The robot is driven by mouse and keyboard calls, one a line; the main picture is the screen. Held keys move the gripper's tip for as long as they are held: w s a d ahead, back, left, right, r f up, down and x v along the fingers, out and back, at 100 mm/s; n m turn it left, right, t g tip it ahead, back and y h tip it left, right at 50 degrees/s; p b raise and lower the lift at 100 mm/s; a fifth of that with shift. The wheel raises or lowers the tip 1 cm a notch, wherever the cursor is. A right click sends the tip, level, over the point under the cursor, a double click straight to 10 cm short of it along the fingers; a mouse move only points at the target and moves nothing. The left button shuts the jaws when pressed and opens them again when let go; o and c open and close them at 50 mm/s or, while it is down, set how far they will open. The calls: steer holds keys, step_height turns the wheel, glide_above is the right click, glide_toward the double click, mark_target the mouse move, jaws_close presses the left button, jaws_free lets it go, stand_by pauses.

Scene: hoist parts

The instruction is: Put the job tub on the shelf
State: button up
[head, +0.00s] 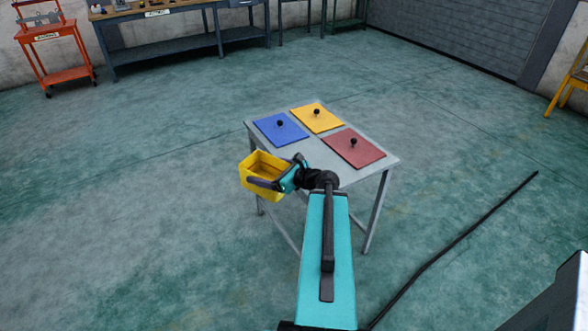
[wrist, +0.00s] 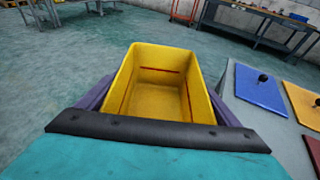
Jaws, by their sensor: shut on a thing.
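The job tub is an open, empty yellow bin. In the head view the yellow tub (head: 263,163) is held off the left edge of the small grey table, above the floor. My gripper (head: 266,182) is shut on it. In the wrist view the tub (wrist: 158,100) sits upright just ahead of my gripper (wrist: 155,125), with its inside visible. The fingers lie along the tub's two sides, partly hidden by the dark wrist bar.
The grey table (head: 262,120) carries a blue plate (head: 272,131), a yellow plate (head: 308,122) and a red plate (head: 345,157), each with a black knob. A workbench (head: 170,50) and a red cart (head: 60,75) stand at the back left. A black cable (head: 452,247) crosses the floor at right. Floor at left is clear.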

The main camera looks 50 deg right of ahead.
steer(key=w+a+r+n+g+y, duration=0.1)
steer(key=w+a+n+g+y, duration=0.1)
steer(key=a, duration=1.1)
steer(key=w+a+r+n+g+y, duration=0.1)
steer(key=w+a+n+y, duration=0.3)
steer(key=a, duration=0.9)
steer(key=w+a+r+n+g+y, duration=0.1)
steer(key=w+a+n+g+y, duration=0.2)
steer(key=a, duration=1)
steer(key=shift+w+a+n+y, duration=0.2)
steer(key=shift+n+y, duration=0.1)
steer(key=shift+y, duration=0.3)
